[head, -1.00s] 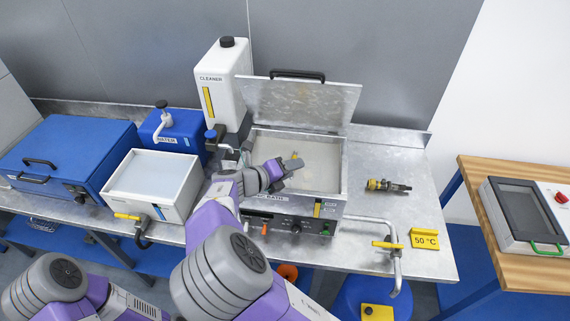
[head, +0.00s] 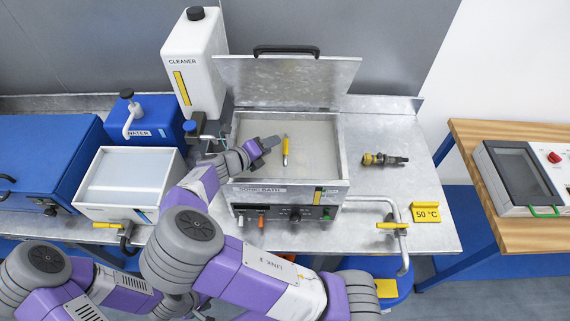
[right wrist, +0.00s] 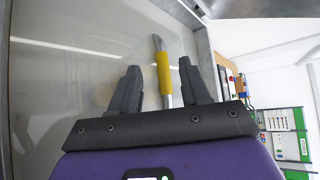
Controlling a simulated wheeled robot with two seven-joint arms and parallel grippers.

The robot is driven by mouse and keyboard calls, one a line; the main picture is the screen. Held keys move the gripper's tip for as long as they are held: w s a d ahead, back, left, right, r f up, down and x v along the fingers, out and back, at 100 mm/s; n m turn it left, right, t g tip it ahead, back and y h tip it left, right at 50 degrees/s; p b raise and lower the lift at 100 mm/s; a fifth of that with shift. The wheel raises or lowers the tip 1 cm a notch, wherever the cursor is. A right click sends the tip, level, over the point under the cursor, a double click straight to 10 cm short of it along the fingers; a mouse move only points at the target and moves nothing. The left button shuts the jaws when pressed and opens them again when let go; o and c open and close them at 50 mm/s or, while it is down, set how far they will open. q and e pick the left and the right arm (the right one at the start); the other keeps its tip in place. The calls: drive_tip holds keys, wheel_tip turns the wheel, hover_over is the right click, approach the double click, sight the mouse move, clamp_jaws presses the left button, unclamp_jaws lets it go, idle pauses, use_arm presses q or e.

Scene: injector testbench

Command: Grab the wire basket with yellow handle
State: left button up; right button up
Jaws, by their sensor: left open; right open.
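The yellow handle (head: 285,146) of the wire basket stands up in the open metal bath (head: 343,165). Its basket part cannot be made out in the pale bath. My right gripper (head: 264,146) is open over the bath, just left of the handle in the head view. In the right wrist view the yellow handle (right wrist: 163,72) appears between the two spread fingers (right wrist: 158,68), nearer the right one, with nothing gripped. My left gripper (head: 178,304) is low at the bottom of the head view, partly hidden by my arm.
The bath's raised lid (head: 290,85) stands behind it. A white cleaner bottle (head: 193,70), a blue water container (head: 145,125) and a white tub (head: 92,208) are to the left. An injector (head: 384,159) lies on the clear metal bench to the right.

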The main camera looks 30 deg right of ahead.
sight(286, 140)
drive_tip(key=x, duration=0.6)
drive_tip(key=shift+d, duration=0.25)
clamp_jaws()
drive_tip(key=shift+r, duration=0.1)
